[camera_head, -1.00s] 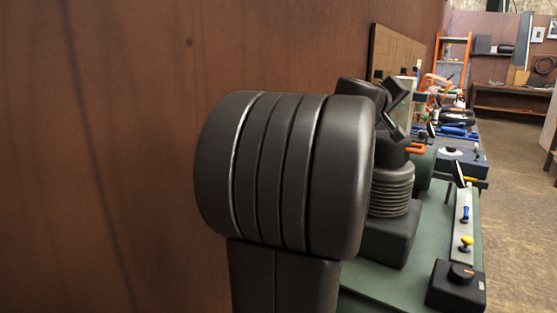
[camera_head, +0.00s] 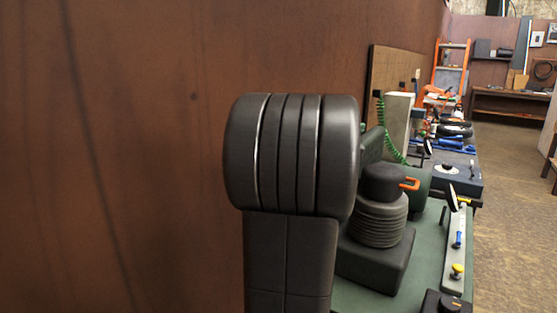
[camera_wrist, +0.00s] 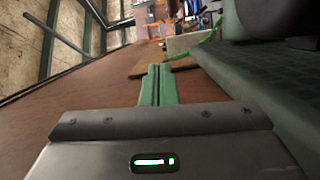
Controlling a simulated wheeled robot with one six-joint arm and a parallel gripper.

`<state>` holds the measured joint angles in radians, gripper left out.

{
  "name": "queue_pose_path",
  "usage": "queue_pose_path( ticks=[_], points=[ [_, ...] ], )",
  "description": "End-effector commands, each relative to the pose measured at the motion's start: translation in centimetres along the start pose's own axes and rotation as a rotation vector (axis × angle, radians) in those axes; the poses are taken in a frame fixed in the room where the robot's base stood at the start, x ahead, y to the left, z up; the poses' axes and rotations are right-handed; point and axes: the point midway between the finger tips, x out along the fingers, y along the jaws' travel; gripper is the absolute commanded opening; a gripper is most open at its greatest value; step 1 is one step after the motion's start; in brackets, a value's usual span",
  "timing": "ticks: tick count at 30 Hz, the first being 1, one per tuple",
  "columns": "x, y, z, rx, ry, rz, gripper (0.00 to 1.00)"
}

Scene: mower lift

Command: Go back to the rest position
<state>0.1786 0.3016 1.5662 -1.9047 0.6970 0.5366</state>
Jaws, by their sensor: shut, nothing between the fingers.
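My gripper (camera_wrist: 160,76) shows in the wrist view as two green fingers pressed together, shut and empty. They point away from the camera, with a brown wooden surface around them. In the head view a large dark joint and link of my own arm fill the middle, and I cannot make out the gripper behind them. The fingers touch nothing that I can see.
A brown wall (camera_head: 110,150) stands close at left. An orange ladder (camera_head: 451,65) is farther back. Open floor (camera_head: 510,200) lies at right.

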Motion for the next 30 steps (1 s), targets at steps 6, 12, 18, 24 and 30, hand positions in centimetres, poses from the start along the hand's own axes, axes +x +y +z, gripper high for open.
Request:
queue_pose_path(
  ticks=[6,12,18,24,30],
  points=[
    [-0.4,0.1,-1.6,-0.096,0.001,0.021,0.00],
    [-0.7,-0.3,-2.9,-0.174,0.001,0.040,0.00],
    [-0.9,-0.7,-3.7,-0.227,0.001,0.054,0.00],
    [-1.0,-1.1,-4.0,-0.249,0.001,0.061,0.00],
    [-1.1,-1.1,-4.0,-0.248,0.001,0.061,0.00]
  ],
)
